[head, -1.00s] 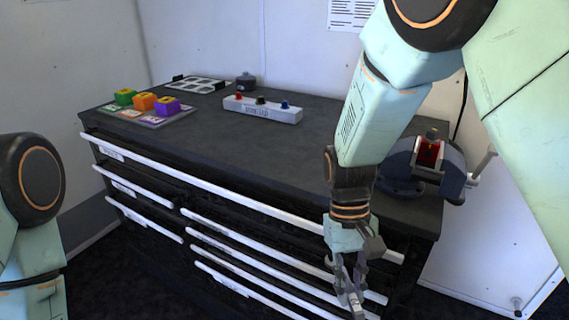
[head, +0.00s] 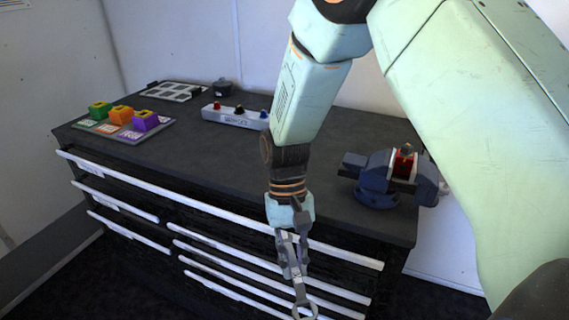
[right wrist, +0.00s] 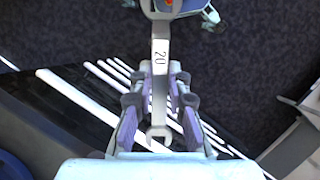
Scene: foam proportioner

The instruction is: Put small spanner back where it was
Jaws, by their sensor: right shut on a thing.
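My right gripper (head: 291,268) is shut on a grey metal spanner (head: 305,311) in front of the cabinet's drawer fronts. The spanner's ring end hangs below the fingers in the head view. In the right wrist view the spanner (right wrist: 160,62), marked 20, lies lengthwise between the fingers of the gripper (right wrist: 159,85), with its open end towards the palm. Its ring end is partly cut off by the top edge of that view. My left gripper is not in view.
The dark cabinet (head: 225,150) has white-handled drawers, all seeming shut. On top are a blue vise (head: 378,185) at right, a white three-knob box (head: 232,117), a mat with coloured blocks (head: 121,116), and a white-celled tray (head: 172,92). The middle of the top is clear.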

